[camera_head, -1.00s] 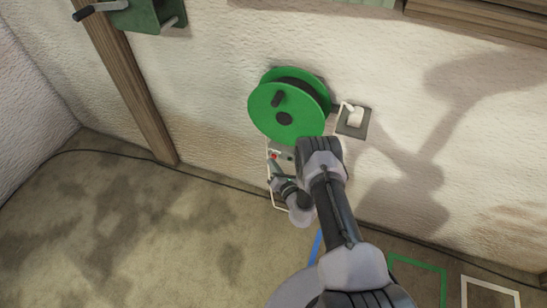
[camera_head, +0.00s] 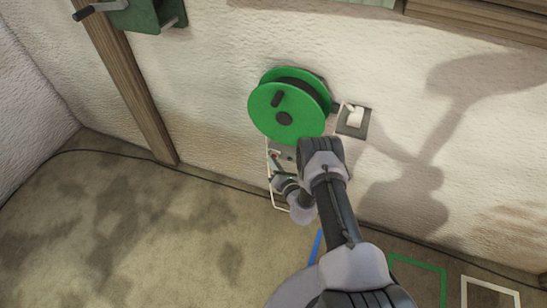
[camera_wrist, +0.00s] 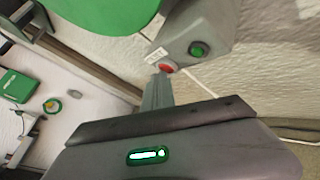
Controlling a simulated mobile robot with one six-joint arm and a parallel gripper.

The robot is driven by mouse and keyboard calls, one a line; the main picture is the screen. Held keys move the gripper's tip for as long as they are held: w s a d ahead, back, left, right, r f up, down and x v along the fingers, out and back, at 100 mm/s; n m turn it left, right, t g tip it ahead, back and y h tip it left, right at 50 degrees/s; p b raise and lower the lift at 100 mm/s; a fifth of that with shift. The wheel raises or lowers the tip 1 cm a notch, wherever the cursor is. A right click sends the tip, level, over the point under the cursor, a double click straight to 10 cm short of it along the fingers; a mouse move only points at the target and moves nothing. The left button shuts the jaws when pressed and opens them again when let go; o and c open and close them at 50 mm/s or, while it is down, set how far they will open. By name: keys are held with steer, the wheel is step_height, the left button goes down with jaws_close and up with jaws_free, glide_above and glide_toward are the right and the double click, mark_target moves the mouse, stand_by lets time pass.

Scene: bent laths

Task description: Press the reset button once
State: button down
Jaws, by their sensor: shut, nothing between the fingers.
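A grey button box (camera_wrist: 205,38) is on the wall below the green reel, large in the wrist view. It carries a red button (camera_wrist: 168,67) and a green button (camera_wrist: 198,49). A small white label (camera_wrist: 156,56) sits beside the red one; its print is too small to read, so I cannot tell which button is reset. My gripper (camera_wrist: 163,78) is shut and empty, its tip at the red button and partly covering it. I cannot tell whether it touches. In the head view my gripper (camera_head: 274,161) reaches the box, which is mostly hidden.
A green cable reel (camera_head: 285,108) hangs just above the box. A white switch (camera_head: 354,117) on a grey plate is to its right. A dark cable (camera_head: 110,153) runs along the wall's foot. Open floor (camera_head: 120,220) lies to the left.

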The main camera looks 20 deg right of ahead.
steer(key=shift+s+a+p, duration=0.4)
steer(key=shift+s+a, duration=0.15)
steer(key=shift+s, duration=0.15)
steer(key=shift+s+a+p, duration=0.5)
steer(key=shift+s+a, duration=0.25)
steer(key=shift+s, duration=0.3)
steer(key=shift+s+a+p, duration=0.5)
steer(key=shift+s+a, duration=0.2)
steer(key=shift+s, duration=0.3)
